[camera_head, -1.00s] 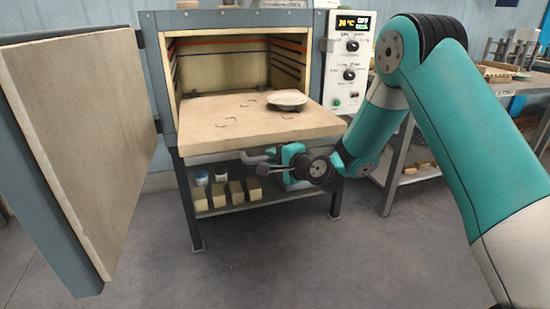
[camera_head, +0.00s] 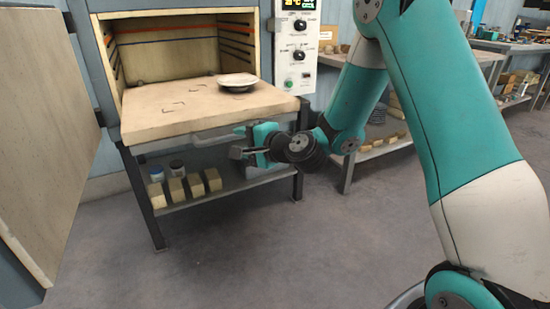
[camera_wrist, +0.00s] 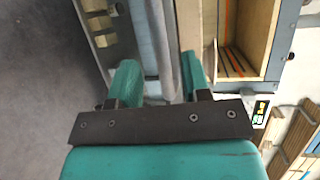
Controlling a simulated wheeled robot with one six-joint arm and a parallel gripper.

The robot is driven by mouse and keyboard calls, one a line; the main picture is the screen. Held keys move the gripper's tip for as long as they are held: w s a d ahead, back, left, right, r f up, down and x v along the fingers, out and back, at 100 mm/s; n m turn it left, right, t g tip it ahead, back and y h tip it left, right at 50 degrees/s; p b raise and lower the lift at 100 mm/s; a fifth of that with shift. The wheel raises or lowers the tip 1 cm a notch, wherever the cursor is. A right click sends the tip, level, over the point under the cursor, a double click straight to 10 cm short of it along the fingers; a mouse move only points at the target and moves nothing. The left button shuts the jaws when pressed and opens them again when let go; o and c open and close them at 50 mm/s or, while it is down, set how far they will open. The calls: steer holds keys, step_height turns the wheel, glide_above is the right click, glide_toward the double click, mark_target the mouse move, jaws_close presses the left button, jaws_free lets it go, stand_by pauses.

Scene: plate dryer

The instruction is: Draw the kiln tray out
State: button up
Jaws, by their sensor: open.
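The kiln tray (camera_head: 170,100) is a beige slab that sticks out of the open kiln (camera_head: 180,45) in the head view. A pale round plate (camera_head: 238,80) sits on its right part. A grey handle bar (camera_head: 212,138) runs below the tray's front edge. My gripper (camera_head: 246,143) is at the right end of this bar, under the tray. In the wrist view, my gripper (camera_wrist: 158,68) is open, with the grey bar (camera_wrist: 160,30) between its teal fingers. I cannot tell whether either finger touches it.
The open kiln door (camera_head: 40,140) stands at the left. A control box (camera_head: 298,45) is on the kiln's right. The shelf below (camera_head: 215,190) holds several blocks and two small jars. A workbench (camera_head: 375,150) stands to the right. The floor in front is clear.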

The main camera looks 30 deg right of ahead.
steer(key=b+v, duration=0.8)
steer(key=v, duration=0.3)
steer(key=shift+s, duration=0.15)
steer(key=s+a+f+n+g+y, duration=0.3)
steer(key=s+a+n+g, duration=0.45)
steer(key=a+n, duration=0.3)
steer(key=s+a+f+n+g+h, duration=0.1)
steer(key=s+f+n+g+h, duration=0.2)
steer(key=s+n, duration=0.4)
steer(key=s+a+n+g+h, duration=0.15)
steer(key=s+n+g, duration=0.25)
steer(key=s, duration=0.5)
step_height(320, 180, up, 35)
steer(key=d+p, duration=0.1)
steer(key=p, duration=3.4)
steer(key=shift+r, duration=0.2)
